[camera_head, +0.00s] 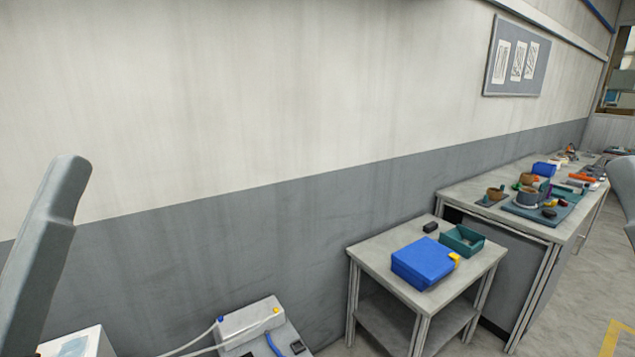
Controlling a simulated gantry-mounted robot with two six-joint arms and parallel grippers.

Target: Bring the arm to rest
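Parts of both my arms show at the picture's sides. A grey link of my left arm stands at the left edge, slanting up to the right. A small rounded piece of my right arm shows at the right edge. Neither gripper is in the picture, so I cannot see what they hold. No film reel can be made out clearly from here.
A small grey table (376,262) carries a blue case (424,262), a teal tray (462,241) and a small black item (430,227). A longer bench (462,196) with several items stands behind it. A white box (250,322) with cables sits low beside the wall.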

